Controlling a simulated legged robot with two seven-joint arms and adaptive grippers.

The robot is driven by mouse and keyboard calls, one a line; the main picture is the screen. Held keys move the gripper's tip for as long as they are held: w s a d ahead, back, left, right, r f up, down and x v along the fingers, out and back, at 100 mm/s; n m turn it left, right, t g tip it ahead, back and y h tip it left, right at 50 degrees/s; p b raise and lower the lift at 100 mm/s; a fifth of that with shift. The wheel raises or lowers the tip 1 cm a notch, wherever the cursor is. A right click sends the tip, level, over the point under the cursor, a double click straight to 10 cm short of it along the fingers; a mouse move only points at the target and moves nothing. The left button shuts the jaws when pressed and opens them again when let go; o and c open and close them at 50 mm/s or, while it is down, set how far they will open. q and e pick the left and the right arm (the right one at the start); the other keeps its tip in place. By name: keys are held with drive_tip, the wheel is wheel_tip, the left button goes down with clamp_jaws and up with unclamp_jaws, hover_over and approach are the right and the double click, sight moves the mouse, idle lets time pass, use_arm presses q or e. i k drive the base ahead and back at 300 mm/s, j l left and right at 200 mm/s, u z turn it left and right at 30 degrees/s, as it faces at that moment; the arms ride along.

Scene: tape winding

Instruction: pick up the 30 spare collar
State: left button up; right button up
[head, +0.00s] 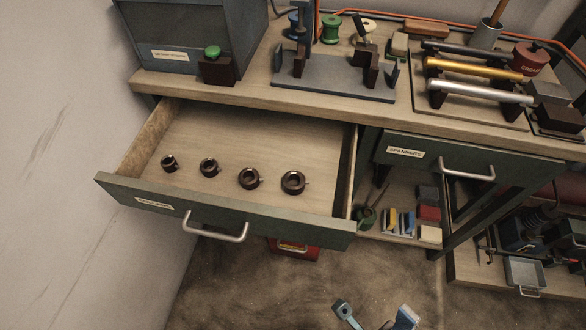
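Several dark ring-shaped collars lie in a row in the open drawer (255,135), growing larger from left to right. They are a smallest collar (163,163), a second collar (204,172), a third collar (242,183) and a largest collar (285,187). Each has a small stub at its side. No size marks are legible, so I cannot tell which is the 30. My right gripper (376,316) shows at the bottom edge, fingertips apart, empty, below and right of the drawer and well away from the collars. My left gripper is out of view.
The drawer front with its handle (215,234) stands out from the bench. The bench top (260,90) above holds a fixture, spools and a rack of rods. A closed spanner drawer (430,160) and a shelf of small items lie to the right. The drawer floor around the collars is clear.

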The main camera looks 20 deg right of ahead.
sight(249, 178)
drive_tip(key=i+l+u, duration=0.1)
drive_tip(key=l, duration=0.25)
drive_tip(key=i+l+u, duration=0.1)
drive_tip(key=l, duration=0.3)
drive_tip(key=i+l, duration=0.25)
drive_tip(key=l, duration=0.15)
drive_tip(key=j+u, duration=0.05)
